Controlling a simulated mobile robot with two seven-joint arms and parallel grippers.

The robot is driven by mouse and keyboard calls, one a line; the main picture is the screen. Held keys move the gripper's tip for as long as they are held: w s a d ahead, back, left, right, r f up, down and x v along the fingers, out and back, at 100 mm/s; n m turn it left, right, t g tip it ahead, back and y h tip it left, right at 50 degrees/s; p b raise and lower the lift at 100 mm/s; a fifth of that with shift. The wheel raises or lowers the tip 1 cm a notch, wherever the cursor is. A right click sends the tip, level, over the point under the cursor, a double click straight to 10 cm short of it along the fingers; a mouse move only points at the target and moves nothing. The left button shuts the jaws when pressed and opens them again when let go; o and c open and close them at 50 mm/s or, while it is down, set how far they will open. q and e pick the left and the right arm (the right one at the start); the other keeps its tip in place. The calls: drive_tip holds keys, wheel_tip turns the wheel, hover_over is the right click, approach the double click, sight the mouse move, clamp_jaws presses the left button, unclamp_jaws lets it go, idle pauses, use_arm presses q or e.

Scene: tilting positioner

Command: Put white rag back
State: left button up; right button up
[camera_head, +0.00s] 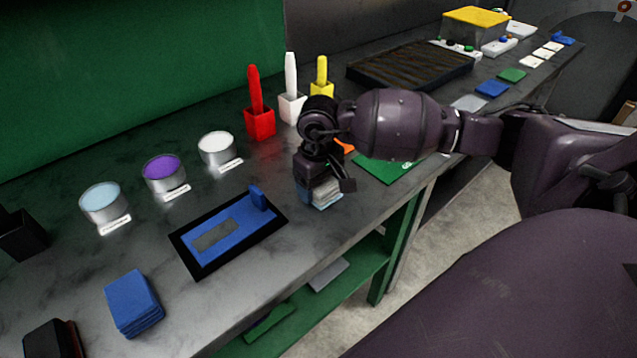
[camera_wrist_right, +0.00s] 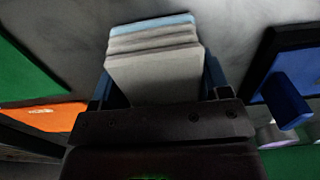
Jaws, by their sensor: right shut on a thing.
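My right gripper (camera_head: 322,182) points down at a small stack of folded cloths near the table's front edge. In the right wrist view the topmost cloth, the pale grey-white rag (camera_wrist_right: 155,76), lies between the two blue fingers, and the gripper is shut on it. Several similar whitish cloths lie directly below it, with a light blue one (camera_wrist_right: 165,19) at the bottom. In the head view the stack (camera_head: 326,197) shows just under the gripper, partly hidden by it. I cannot tell whether the held rag is apart from the stack. My left gripper is not in view.
A black-framed blue tray (camera_head: 240,234) with an upright blue block lies left of the stack. A green mat (camera_head: 388,168) and an orange item (camera_wrist_right: 40,117) lie right of it. Cups, colored holders and a blue stack (camera_head: 133,300) stand further left. The front edge is close.

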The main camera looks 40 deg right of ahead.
drive_tip(key=shift+f, duration=0.15)
drive_tip(key=o, duration=0.8)
wheel_tip(320, 180, up, 12)
drive_tip(key=shift+r, duration=0.25)
idle(0.6)
